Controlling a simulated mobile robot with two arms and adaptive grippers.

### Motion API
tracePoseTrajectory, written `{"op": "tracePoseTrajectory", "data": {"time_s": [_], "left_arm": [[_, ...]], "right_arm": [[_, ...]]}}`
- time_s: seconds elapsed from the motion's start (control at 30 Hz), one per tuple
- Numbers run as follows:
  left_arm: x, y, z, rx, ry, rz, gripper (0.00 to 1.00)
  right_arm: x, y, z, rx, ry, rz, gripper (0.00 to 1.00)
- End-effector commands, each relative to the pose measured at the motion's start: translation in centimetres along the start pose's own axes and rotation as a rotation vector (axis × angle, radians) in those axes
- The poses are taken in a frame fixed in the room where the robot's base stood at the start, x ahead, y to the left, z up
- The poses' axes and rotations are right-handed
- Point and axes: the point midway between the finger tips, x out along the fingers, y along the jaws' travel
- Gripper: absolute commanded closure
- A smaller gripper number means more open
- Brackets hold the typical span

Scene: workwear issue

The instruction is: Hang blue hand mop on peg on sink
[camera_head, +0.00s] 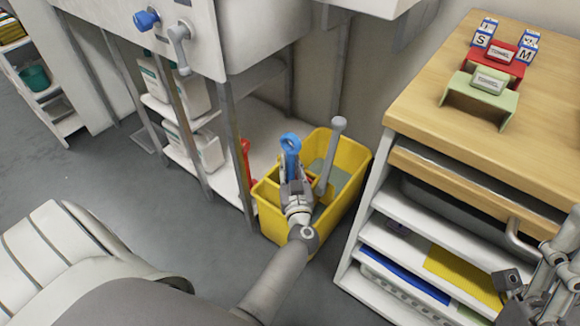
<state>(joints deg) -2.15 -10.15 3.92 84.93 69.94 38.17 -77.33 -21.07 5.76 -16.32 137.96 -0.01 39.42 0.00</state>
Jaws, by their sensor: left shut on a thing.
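The blue hand mop (290,145) shows as a blue handle with a ring-like top, upright over the yellow bucket (350,196). My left gripper (292,180) is shut on it from the near side. The mop's lower end is hidden by the gripper and bucket. The white sink (250,35) is at the upper left. On its front are a blue knob-like piece (146,19) and a grey hanging piece (180,47); I cannot tell which is the peg. My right gripper (508,288) is partly in view at the lower right, its jaws unclear.
A grey-handled tool (331,152) leans in the bucket, close to my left gripper. A red handle (246,162) stands beside the bucket near a sink leg. White containers (193,147) stand on the shelf below the sink. A wooden-topped cabinet (440,115) is at the right. The floor at left is clear.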

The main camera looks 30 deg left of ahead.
Motion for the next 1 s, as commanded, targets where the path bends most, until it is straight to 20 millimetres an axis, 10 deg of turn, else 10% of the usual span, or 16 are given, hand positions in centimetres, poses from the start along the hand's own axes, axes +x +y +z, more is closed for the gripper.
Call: {"op": "tracePoseTrajectory", "data": {"time_s": [0.17, 0.2, 0.4, 1.0], "left_arm": [[0.1, 0.0, -0.1, -0.001, 0.003, 0.0, 1.0], [0.1, 0.0, -0.1, -0.001, 0.003, 0.0, 0.76], [0.0, 0.0, -0.1, -0.001, 0.002, 0.0, 0.53], [-1.4, -1.2, 0.0, 0.001, -0.002, 0.001, 0.53]], "right_arm": [[0.0, 0.0, 0.1, 0.0, -0.003, 0.0, 0.6], [0.0, 0.0, 0.0, -0.001, -0.002, 0.0, 0.6], [0.0, 0.0, -0.1, -0.001, 0.001, 0.0, 0.6], [-0.1, 0.0, 0.0, 0.001, 0.0, -0.001, 0.6]]}}
